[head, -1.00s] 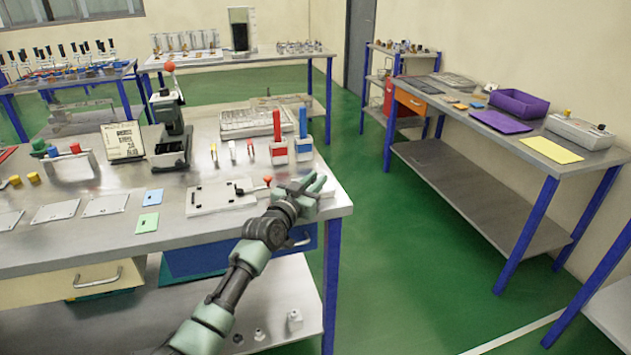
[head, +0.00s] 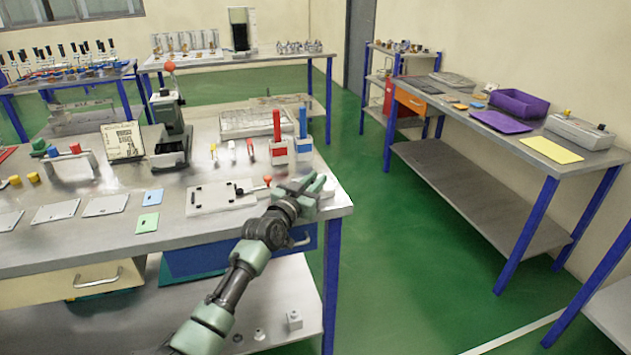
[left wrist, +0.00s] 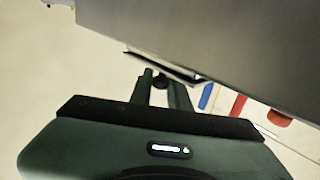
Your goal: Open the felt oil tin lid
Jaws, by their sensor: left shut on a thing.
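My left gripper (head: 310,183) is at the right end of the near workbench, beside the red-and-white and blue-and-white holders. It also shows in the left wrist view (left wrist: 162,88), where its fingers are shut on a small dark round part (left wrist: 160,81), which I take to be the knob of the felt oil tin lid. A thin dark edge lies just behind it. In the head view a small pale block (head: 327,191), perhaps the tin, shows beside my fingers, mostly hidden by them. I cannot tell whether the lid is raised. My right gripper is not in view.
A red-handled holder (head: 278,152) and a blue-handled holder (head: 303,148) stand close behind my gripper. A white plate with a red-knobbed lever (head: 222,196) lies to its left. A large grey surface (left wrist: 230,40) fills the upper wrist view. The green floor right of the bench is clear.

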